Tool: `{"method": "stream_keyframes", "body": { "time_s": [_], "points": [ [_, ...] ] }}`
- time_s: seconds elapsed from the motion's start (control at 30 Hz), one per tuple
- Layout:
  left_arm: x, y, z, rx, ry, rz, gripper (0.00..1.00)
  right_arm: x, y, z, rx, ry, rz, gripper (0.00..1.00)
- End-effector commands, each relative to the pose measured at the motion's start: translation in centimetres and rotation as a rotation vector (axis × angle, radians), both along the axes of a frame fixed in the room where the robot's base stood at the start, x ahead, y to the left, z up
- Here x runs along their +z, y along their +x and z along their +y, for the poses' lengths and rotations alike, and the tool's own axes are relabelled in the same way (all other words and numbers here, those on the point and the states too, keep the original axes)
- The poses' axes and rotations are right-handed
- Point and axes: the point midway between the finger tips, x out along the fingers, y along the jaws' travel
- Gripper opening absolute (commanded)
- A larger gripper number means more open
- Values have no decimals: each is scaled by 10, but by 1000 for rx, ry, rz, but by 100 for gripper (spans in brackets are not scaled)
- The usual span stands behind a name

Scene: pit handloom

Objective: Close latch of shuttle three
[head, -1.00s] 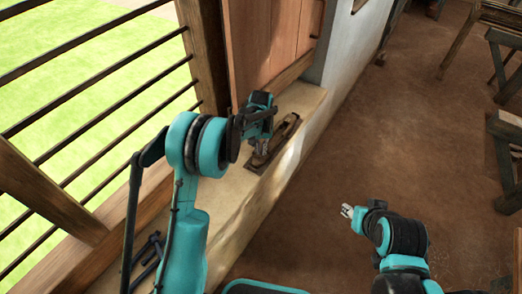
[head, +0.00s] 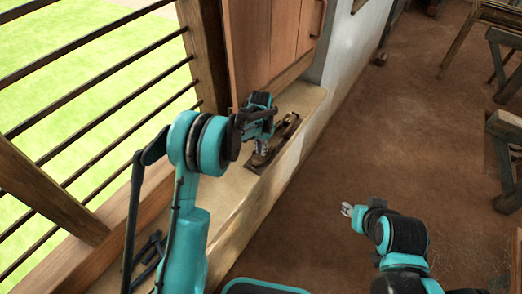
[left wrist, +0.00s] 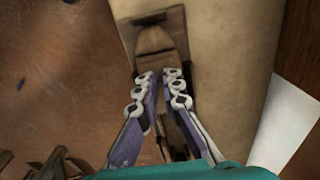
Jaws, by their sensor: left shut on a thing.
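A dark brown wooden shuttle (head: 287,128) lies on the pale ledge beside the wall, pointing away from me. It also shows in the left wrist view (left wrist: 158,18), running from the top down between my fingers. My left gripper (head: 261,147) is over the near part of the shuttle, fingers pointing down. In the left wrist view, its two fingertips (left wrist: 160,80) are shut on a narrow brown piece of the shuttle, apparently its latch. The fingers hide part of the shuttle. My right gripper (head: 346,209) is above the floor, far from the shuttle; its opening is too small to judge.
The pale ledge (head: 238,213) runs along a barred window (head: 100,85) and a wooden shutter (head: 265,45). Dark tools (head: 148,250) lie on the ledge at lower left. Wooden frames (head: 505,70) stand at the right. The brown floor between is clear.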

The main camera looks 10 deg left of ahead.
Motion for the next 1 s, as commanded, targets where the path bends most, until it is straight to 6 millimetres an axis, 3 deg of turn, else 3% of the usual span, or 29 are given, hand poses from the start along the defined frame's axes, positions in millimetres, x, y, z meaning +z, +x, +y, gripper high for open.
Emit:
{"method": "stream_keyframes", "body": {
  "time_s": [0.2, 0.27, 0.63, 0.77, 1.0],
  "points": [
    [0, 0, 0, 0, 0, 0, 0, 0, 0, 0, 0, 0, 0, 38],
    [0, 0, 0, 0, 0, 0, 16, 0, 0, 0, 0, 0, 0, 38],
    [5, 0, 0, 1, 0, 0, 16, 0, 0, 0, 0, 0, 0, 38],
    [23, 0, 0, 1, 0, 0, 16, 0, 0, 0, 0, 0, 0, 38],
    [76, 0, 0, 1, 0, 0, 16, 0, 0, 0, 0, 0, 0, 38]
  ]
}}
